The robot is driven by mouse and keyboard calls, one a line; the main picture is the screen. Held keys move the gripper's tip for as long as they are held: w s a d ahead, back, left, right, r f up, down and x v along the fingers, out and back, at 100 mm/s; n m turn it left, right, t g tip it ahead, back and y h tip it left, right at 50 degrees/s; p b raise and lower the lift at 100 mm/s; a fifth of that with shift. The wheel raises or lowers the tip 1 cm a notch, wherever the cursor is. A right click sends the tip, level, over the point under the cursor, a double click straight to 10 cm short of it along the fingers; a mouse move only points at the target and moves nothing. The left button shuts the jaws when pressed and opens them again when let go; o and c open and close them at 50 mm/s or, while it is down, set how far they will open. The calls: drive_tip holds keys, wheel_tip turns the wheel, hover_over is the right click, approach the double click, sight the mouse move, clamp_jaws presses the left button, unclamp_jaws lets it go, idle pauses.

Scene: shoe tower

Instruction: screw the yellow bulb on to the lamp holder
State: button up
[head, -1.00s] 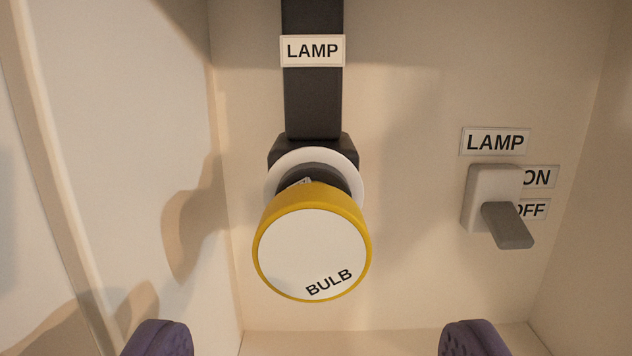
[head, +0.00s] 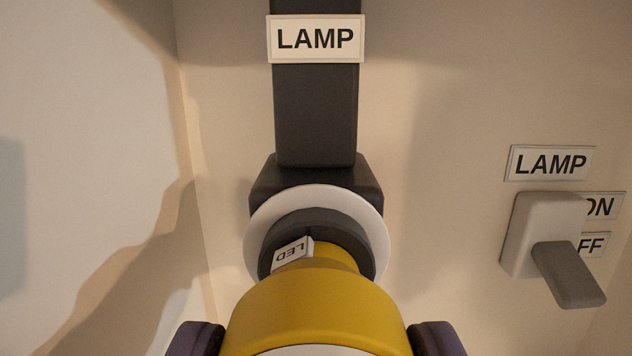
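The yellow bulb (head: 318,305) is at the bottom centre of the head view, with its narrow end toward the lamp holder (head: 270,235). The holder is a dark socket with a white ring (head: 262,222) around it, at the foot of a dark post. The bulb's neck overlaps the socket mouth; how deep it sits cannot be told. Contact with the bulb cannot be made out, and the fingertips are partly cut off.
A LAMP label (head: 315,39) is on the dark post (head: 315,115). At right, a switch box (head: 535,232) with a grey lever (head: 568,275) stands out from the back wall beside ON and OFF labels. A pale wall (head: 90,150) closes the left side.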

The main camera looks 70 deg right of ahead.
drive_tip(key=shift+c, duration=0.3)
idle(0.5)
drive_tip(key=shift+d+m+b, duration=0.1)
drive_tip(key=shift+m+b, duration=1.9)
drive_tip(key=shift+b, duration=0.65)
drive_tip(key=shift+r+m+b, duration=0.1)
drive_tip(key=shift+m+b, duration=0.9)
drive_tip(key=shift+b, duration=0.15)
drive_tip(key=o, duration=0.6)
drive_tip(key=shift+o, duration=1.2)
drive_tip(key=shift+w+d, duration=0.1)
drive_tip(key=shift+d, duration=0.05)
